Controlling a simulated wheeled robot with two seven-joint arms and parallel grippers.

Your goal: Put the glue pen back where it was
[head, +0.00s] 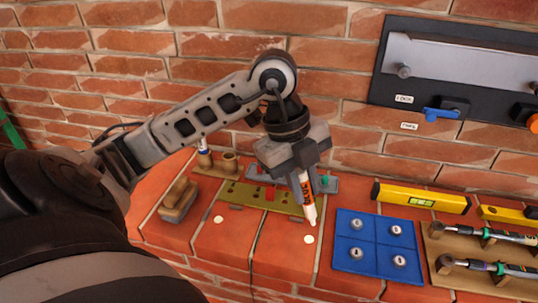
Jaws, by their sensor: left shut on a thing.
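My left gripper (304,172) is shut on the glue pen (309,205), which has an orange and dark label and a white lower end. The pen hangs tilted, tip down, above the brick ledge near a white round spot (308,240). The gripper body hides its upper end. A wooden holder (229,165) with round sockets stands behind and left of my gripper. A white and blue item (204,153) stands at the holder's left end. My right gripper is not in view.
An olive perforated plate (240,193) with red pieces lies left of the pen, a wooden-handled block (178,200) farther left. A blue mat (352,223) with several numbered weights, a yellow level (421,197) and a wooden rack (450,243) of tools are right. A brick wall rises behind.

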